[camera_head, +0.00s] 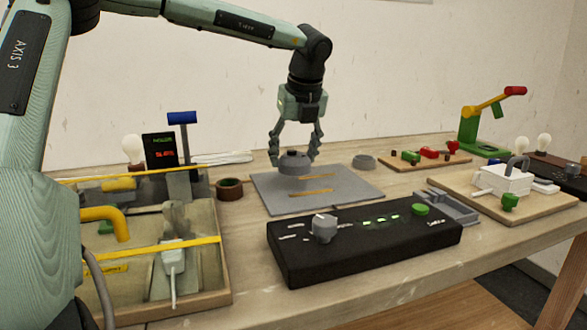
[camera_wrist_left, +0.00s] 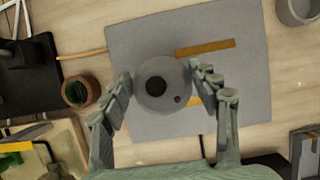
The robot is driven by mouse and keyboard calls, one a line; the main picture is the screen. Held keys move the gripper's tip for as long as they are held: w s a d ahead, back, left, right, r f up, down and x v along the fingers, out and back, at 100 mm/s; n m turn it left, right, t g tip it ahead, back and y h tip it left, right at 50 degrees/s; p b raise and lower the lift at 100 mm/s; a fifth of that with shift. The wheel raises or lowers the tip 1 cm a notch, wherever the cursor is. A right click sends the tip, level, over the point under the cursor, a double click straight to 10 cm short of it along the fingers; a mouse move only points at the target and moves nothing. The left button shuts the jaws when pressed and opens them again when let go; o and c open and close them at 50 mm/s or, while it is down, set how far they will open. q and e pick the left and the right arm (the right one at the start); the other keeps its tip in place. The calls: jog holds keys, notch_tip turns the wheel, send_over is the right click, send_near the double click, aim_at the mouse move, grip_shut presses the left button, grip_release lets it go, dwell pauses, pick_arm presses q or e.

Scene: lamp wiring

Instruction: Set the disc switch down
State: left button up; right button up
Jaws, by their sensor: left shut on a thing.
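The disc switch (camera_head: 293,162) is a round grey disc with a dark knob on top. My left gripper (camera_head: 293,150) is shut on it, with a finger on each side. The disc is over the grey mat (camera_head: 345,197); I cannot tell whether it touches the mat. In the left wrist view the disc switch (camera_wrist_left: 160,102) sits between the two fingertips (camera_wrist_left: 168,88), with the grey mat (camera_wrist_left: 130,40) beneath it. My right gripper is not in view.
Flat tan strips (camera_head: 310,192) lie on the mat. A black control box (camera_head: 370,248) stands in front, a brown ring (camera_head: 229,188) to the left and a grey ring (camera_head: 363,161) behind right. A partitioned tray (camera_head: 225,275) with yellow edges is at the left. The mat's right part is clear.

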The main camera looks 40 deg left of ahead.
aim_at(294, 169)
pick_arm(q)
notch_tip(294, 169, down, 4)
jog(key=shift+r, duration=0.25)
jog(key=shift+f, duration=0.2)
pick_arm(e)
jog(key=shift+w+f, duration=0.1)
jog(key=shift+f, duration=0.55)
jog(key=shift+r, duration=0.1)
pick_arm(q)
jog(key=shift+f, duration=0.1)
jog(key=o, duration=0.9)
jog(key=shift+o, duration=1.4)
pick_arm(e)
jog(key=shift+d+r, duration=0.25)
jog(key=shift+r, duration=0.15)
pick_arm(q)
jog(key=shift+r, duration=0.2)
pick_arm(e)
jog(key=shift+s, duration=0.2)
